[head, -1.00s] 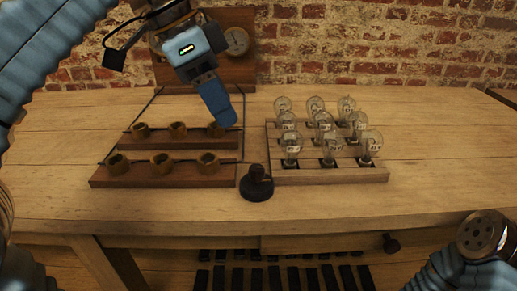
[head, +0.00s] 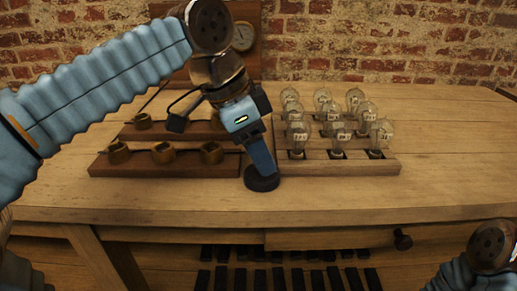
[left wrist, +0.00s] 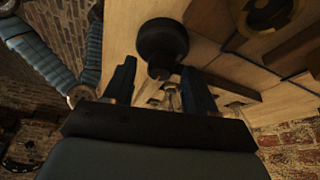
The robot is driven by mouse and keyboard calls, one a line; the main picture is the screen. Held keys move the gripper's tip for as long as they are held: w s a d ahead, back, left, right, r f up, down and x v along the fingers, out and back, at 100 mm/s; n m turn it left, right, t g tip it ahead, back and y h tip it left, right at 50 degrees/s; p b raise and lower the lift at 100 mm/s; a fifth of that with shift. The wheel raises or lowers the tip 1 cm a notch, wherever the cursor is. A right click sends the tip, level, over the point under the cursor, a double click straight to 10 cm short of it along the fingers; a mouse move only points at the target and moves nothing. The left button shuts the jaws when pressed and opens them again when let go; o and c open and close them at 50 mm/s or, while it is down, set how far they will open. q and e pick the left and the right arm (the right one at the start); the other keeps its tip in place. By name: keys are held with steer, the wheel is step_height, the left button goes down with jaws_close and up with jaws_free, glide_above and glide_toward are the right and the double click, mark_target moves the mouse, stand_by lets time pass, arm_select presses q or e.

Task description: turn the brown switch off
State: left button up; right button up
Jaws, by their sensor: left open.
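The brown switch (head: 262,183) is a small dark round base with a knob, standing near the table's front edge, between the socket boards and the bulb board. In the head view its knob is hidden behind my left gripper (head: 261,166), which points down over it. In the left wrist view the switch (left wrist: 163,40) shows as a dark round shape just beyond the fingers. The left gripper (left wrist: 158,68) is open, one finger to each side of the knob's end; I cannot tell whether they touch it. My right gripper is not in view.
A wooden board with several glass bulbs (head: 336,168) stands close to the right of the switch. Boards with brass sockets (head: 163,153) lie to its left. A panel with a round dial (head: 243,37) stands at the back. The table's (head: 440,180) right side is clear.

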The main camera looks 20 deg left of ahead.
arm_select(q)
steer(key=shift+c, duration=0.4)
jaws_close()
steer(key=shift+n, duration=0.3)
steer(key=n+p, duration=0.1)
steer(key=n, duration=0.1)
steer(key=n+t+y, duration=0.1)
steer(key=n, duration=0.1)
steer(key=shift+s+d+r+t+p, duration=0.1)
steer(key=shift+r+t+p, duration=0.05)
steer(key=shift+t+p, duration=0.2)
steer(key=n+y+p, duration=0.1)
steer(key=n, duration=0.3)
steer(key=shift+d+n+t+y+p, duration=0.1)
steer(key=shift+n+t+y+p, duration=0.15)
steer(key=shift+n+y+p, duration=0.15)
steer(key=n+y, duration=0.1)
steer(key=n, duration=0.1)
steer(key=n+p, duration=0.1)
steer(key=n, duration=0.1)
steer(key=shift+d+n+y, duration=0.15)
steer(key=shift+n+y, duration=0.15)
steer(key=shift+y, duration=0.1)
steer(key=shift+n+y+p, duration=0.7)
steer(key=shift+n+p, duration=0.1)
steer(key=shift+n, duration=1.1)
